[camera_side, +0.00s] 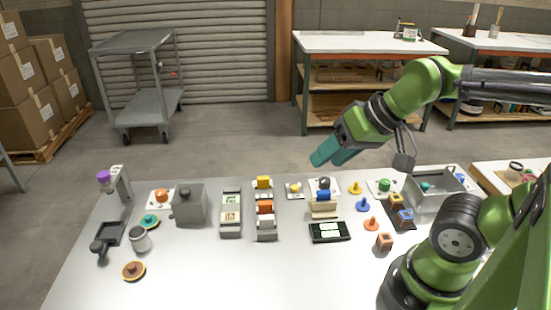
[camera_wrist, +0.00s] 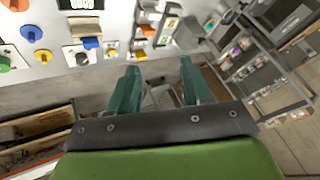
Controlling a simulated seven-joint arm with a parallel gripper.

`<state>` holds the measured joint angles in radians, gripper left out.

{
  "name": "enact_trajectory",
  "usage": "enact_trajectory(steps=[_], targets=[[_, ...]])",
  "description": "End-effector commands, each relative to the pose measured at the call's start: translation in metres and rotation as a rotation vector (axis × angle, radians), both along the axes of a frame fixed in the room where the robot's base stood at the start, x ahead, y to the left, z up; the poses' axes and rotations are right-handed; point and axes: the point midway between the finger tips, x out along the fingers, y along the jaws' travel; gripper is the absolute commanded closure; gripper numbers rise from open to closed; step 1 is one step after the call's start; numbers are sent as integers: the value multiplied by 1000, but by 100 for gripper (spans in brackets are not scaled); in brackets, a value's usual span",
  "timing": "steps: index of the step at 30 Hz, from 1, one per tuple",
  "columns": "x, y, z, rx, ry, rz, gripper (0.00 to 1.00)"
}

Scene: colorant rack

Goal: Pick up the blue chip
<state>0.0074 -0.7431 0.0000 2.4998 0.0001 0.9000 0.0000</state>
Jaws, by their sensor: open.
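Several blue pieces show, and I cannot tell for sure which one is the blue chip. A flat blue piece (camera_side: 324,195) sits on a small beige stand right of the table's middle; it also shows in the wrist view (camera_wrist: 91,43). A blue knob-like piece (camera_side: 363,205) stands to its right, between a yellow and an orange one; it also shows in the wrist view (camera_wrist: 33,33). My gripper (camera_side: 328,157) is above the table's far edge, with teal fingers apart and nothing between them. In the wrist view the open fingers (camera_wrist: 159,68) point past the pieces.
A rack (camera_side: 265,235) with yellow, orange and white pieces stands left of the stand. A dark panel (camera_side: 329,232) lies in front of it. A blue-topped block (camera_side: 405,217) and a grey bin (camera_side: 437,199) are at the right. The table's front middle is clear.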

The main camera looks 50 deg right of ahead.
Motion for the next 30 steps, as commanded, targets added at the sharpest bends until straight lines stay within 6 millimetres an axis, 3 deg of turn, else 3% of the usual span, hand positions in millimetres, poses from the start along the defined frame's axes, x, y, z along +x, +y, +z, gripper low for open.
enact_trajectory(steps=[5,8,12,18,24,30], targets=[[20,-19,-13,-23,102,-42,51],[39,-40,-20,-115,199,38,51],[63,-77,-31,-276,347,304,51],[81,-113,-38,-421,465,743,51],[81,-119,-28,-496,464,1032,51],[78,-118,-39,-506,458,1110,51]])
